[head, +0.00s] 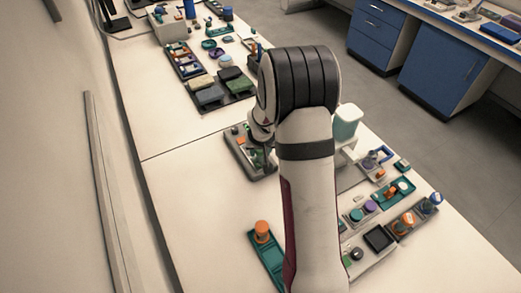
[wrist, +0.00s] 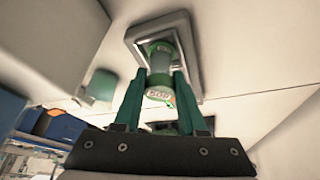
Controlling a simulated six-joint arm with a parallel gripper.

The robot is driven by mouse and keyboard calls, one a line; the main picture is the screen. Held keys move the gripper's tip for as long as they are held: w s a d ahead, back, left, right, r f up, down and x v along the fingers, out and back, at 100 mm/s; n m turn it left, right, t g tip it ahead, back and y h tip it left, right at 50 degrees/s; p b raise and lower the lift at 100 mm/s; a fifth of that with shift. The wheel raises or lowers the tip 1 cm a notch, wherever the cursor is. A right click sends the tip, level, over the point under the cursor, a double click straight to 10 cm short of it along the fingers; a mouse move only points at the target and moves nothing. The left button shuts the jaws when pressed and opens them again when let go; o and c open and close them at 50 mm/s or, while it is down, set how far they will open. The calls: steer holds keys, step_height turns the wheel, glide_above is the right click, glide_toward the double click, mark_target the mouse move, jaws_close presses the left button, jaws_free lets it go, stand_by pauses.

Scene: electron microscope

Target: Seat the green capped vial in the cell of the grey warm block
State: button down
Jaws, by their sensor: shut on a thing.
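My gripper (wrist: 161,75) has green fingers and is shut on the green capped vial (wrist: 158,92), one finger on each side of it. The vial's pale, marked end faces the wrist camera, and a green band shows farther along it. Beyond it in the wrist view is a grey square block with a raised rim (wrist: 188,28), which looks like the warm block. The vial's far end lines up with the block's opening; I cannot tell whether it is inside or only in front.
In the head view, a dark grey tray with small items (head: 238,155) lies left of my arm. A green tray (head: 268,264) with an orange capped vial (head: 262,231) is nearer. Several holders crowd the right side. The white bench (head: 195,205) is clear at left.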

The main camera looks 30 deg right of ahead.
jaws_free()
stand_by(0.6)
steer(key=shift+r, duration=0.1)
steer(key=shift+r, duration=3.65)
